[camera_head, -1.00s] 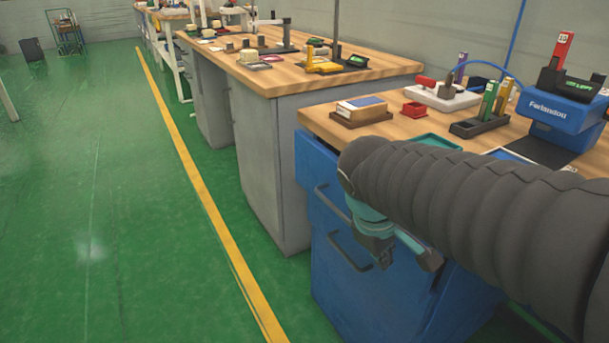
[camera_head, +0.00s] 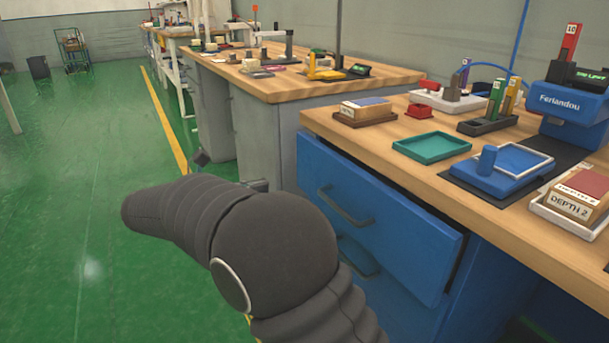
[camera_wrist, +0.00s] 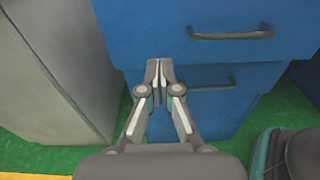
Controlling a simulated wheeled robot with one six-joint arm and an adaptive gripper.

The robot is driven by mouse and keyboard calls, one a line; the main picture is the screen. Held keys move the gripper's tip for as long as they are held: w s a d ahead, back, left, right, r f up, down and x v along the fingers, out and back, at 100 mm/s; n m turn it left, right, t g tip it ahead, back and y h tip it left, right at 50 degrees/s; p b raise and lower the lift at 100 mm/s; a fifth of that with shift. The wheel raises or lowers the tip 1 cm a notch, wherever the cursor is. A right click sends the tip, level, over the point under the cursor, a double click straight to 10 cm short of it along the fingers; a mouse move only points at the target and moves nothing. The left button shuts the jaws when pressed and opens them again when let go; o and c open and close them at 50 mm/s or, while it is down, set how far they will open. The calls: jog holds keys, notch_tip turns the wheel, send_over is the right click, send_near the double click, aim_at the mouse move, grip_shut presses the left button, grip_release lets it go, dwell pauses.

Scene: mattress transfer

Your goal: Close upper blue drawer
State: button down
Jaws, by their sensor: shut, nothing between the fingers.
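The upper blue drawer (camera_head: 375,215) stands out from its cabinet under the wooden worktop, with a dark gap along its top and right side. Its dark bar handle (camera_head: 345,207) is in clear view. In the wrist view the upper drawer (camera_wrist: 155,35) fills the top, with its handle (camera_wrist: 230,33) at upper right. My gripper (camera_wrist: 158,72) is shut and empty, pointing at the blue front, left of and below the upper handle in the picture. I cannot tell whether it touches. In the head view my arm hides most of the gripper.
A lower blue drawer with its handle (camera_head: 358,257) sits below. A grey cabinet (camera_head: 265,140) stands to the left of the blue one. The worktop (camera_head: 440,190) holds a green tray (camera_head: 432,146) and other small items. Green floor (camera_head: 90,200) lies open at left.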

aim_at(316, 166)
jog(key=shift+t+h, duration=0.3)
jog(key=x, duration=0.4)
jog(key=b+x, duration=0.1)
jog(key=x, duration=0.3)
jog(key=b+x, duration=0.1)
jog(key=x, duration=0.3)
jog(key=shift+w+a+r, duration=0.1)
jog(key=shift+w+r, duration=0.1)
jog(key=shift+w, duration=0.3)
